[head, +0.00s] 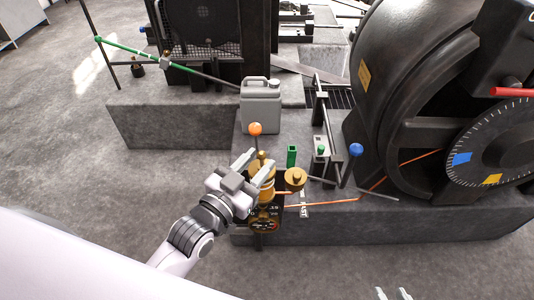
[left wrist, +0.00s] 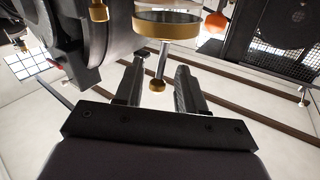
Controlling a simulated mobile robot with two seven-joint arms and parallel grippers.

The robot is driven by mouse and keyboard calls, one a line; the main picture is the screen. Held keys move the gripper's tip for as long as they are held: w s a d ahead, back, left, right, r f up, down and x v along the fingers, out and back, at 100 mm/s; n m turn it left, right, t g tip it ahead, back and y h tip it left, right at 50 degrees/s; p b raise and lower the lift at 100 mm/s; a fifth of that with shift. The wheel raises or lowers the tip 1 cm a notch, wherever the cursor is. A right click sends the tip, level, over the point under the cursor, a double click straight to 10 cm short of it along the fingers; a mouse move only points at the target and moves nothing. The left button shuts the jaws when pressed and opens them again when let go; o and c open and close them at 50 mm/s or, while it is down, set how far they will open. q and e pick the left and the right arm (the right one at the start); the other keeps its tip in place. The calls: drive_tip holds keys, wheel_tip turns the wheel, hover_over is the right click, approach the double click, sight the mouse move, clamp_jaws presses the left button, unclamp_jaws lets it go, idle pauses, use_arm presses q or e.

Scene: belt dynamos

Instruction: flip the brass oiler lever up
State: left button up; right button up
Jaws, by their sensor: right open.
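The brass oiler (head: 267,187) stands at the front edge of the grey plinth in the head view, partly hidden by my left gripper (head: 257,167). In the left wrist view a brass-rimmed cup (left wrist: 168,28) shows above the fingers. A thin rod with a brass tip (left wrist: 157,85), seemingly the oiler lever, lies between the fingers of my left gripper (left wrist: 158,72). These fingers are apart, with a gap on both sides of the rod. My right gripper (head: 394,294) is open and empty at the bottom edge of the head view, far from the oiler.
An orange ball knob (head: 255,129) stands just behind my left gripper. A grey can (head: 261,106) is farther back. A green post (head: 291,156), a brass knob (head: 295,178) and a blue ball (head: 356,150) stand to the right. A large black machine (head: 400,70) fills the right.

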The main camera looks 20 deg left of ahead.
use_arm(q)
drive_tip(key=shift+x, duration=2)
clamp_jaws()
drive_tip(key=shift+r, duration=0.1)
